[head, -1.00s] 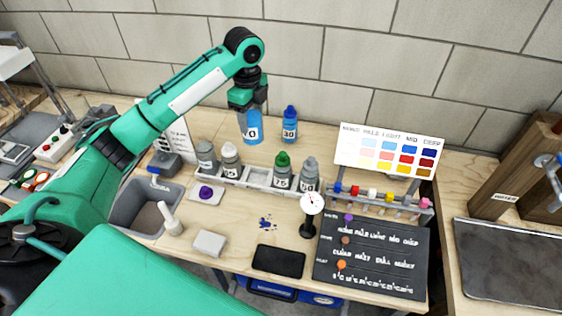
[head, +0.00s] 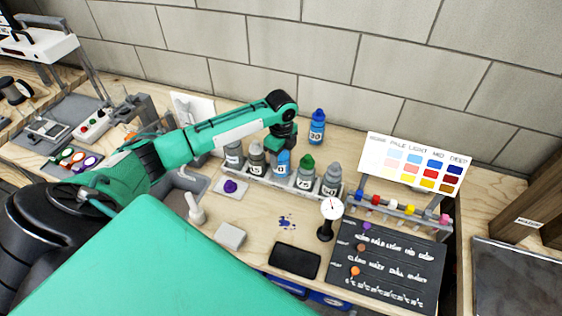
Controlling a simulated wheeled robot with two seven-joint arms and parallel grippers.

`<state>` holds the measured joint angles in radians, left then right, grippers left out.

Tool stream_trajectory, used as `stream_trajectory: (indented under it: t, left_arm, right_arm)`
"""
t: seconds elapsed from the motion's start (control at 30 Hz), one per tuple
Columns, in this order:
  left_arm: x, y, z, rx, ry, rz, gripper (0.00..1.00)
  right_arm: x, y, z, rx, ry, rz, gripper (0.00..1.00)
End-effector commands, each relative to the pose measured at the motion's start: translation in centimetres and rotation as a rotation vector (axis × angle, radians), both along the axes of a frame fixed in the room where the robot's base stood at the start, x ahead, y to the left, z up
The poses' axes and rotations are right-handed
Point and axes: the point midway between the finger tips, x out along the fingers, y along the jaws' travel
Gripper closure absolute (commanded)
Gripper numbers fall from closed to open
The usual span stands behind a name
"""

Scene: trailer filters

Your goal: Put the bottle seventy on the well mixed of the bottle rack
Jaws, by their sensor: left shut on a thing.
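The light blue bottle seventy (head: 281,167) is upright in the grip of my left gripper (head: 283,148), which is shut around its top. The bottle is at the middle of the grey bottle rack (head: 268,187), in the gap between bottle 15 (head: 256,161) and the green-capped bottle 25 (head: 304,175). Its base seems to be at the rack, but I cannot tell whether it is fully seated. The label of the well under it is not readable. My right gripper is out of view.
A grey bottle (head: 234,156) and bottle 60 (head: 330,181) fill the rack's ends. A blue bottle 30 (head: 317,129) stands behind the rack. A dial gauge (head: 331,210) stands close in front of the right end. A colour chart (head: 412,163) is at the right.

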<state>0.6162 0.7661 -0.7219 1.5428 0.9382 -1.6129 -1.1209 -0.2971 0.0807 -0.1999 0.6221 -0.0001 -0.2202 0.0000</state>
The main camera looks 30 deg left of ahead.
Motion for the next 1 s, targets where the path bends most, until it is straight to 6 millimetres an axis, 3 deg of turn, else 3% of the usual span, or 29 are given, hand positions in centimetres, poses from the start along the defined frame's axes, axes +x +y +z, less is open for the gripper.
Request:
stream_trajectory:
  t: [0.3, 0.63, 0.67, 0.77, 1.0]
  left_arm:
    - [0.0, 0.0, -3.8, 0.000, 0.001, 0.000, 0.82]
    - [0.0, 0.0, -4.1, 0.000, 0.000, -0.001, 0.82]
    - [-0.1, 0.0, -4.3, 0.001, 0.001, -0.001, 0.44]
    - [-0.1, 0.0, -4.2, 0.001, 0.001, -0.001, 0.25]
    - [-0.1, 0.0, -4.2, 0.001, 0.001, -0.001, 0.24]
  right_arm:
    - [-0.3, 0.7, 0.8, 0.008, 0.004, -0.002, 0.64]
    - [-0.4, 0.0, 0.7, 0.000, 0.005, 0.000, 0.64]
    - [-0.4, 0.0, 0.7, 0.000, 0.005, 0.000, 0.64]
    - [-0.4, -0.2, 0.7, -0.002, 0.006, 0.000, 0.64]
    - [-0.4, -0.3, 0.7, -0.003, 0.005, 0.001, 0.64]
